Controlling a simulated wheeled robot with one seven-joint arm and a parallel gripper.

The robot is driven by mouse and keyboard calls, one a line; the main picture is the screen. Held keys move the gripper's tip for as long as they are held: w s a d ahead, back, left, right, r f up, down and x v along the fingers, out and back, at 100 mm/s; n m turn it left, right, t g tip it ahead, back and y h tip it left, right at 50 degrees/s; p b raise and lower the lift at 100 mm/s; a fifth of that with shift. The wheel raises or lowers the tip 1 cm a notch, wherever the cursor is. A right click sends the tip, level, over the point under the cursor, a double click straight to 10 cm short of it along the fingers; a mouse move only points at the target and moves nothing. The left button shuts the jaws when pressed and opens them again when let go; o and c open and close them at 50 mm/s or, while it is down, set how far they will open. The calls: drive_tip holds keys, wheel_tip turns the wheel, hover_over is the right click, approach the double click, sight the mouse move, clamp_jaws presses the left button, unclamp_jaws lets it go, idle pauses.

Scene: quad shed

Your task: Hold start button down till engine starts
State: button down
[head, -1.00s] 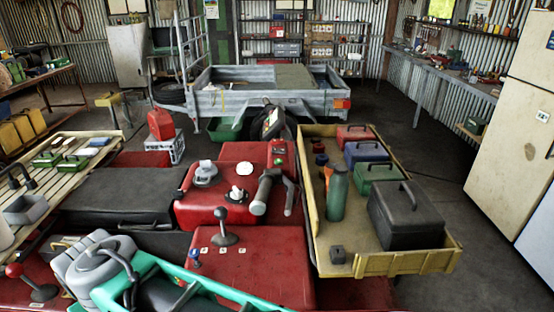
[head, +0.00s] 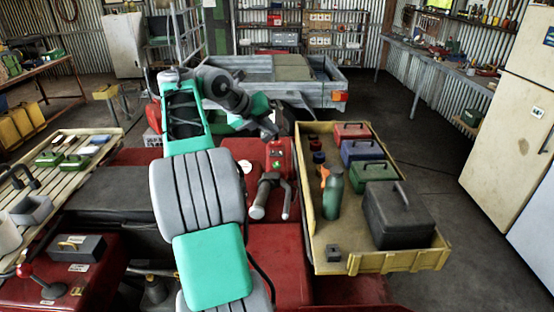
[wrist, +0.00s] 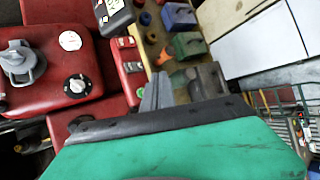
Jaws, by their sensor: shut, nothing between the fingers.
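The red control panel (head: 280,160) stands at the front of the red quad body, left of the yellow-sided tray. A small green button (head: 277,164) shows on its face. The wrist view shows a red panel (wrist: 128,60) with pale-marked switches, and a green spot (wrist: 140,91) low on it, partly hidden beside my fingers. My gripper (head: 270,130) is shut and empty, just above and behind the panel's top in the head view. Its grey fingertips (wrist: 156,86) show close to the panel's right edge in the wrist view. I cannot tell whether they touch anything.
The yellow tray (head: 377,262) at right holds a green bottle (head: 333,192) and several toolboxes. The handlebar grip (head: 262,196) is just below the panel. A grey trailer (head: 318,95) stands behind. A slatted rack (head: 35,180) lies left.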

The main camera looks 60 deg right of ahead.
sight(274, 165)
drive_tip(key=shift+s+d+r+m, duration=0.1)
drive_tip(key=shift+s+d+m, duration=0.2)
drive_tip(key=shift+s+m, duration=0.25)
drive_tip(key=shift+w, duration=0.1)
wheel_tip(274, 165, down, 8)
drive_tip(key=b, duration=0.6)
drive_tip(key=shift+f+b, duration=0.2)
drive_tip(key=shift+b, duration=0.1)
drive_tip(key=shift+f+b, duration=0.25)
drive_tip(key=shift+b, duration=0.05)
idle(1.0)
drive_tip(key=shift+f+b, duration=0.4)
drive_tip(key=shift+b, duration=0.3)
drive_tip(key=shift+f+b, duration=0.5)
drive_tip(key=shift+b, duration=0.1)
idle(1.3)
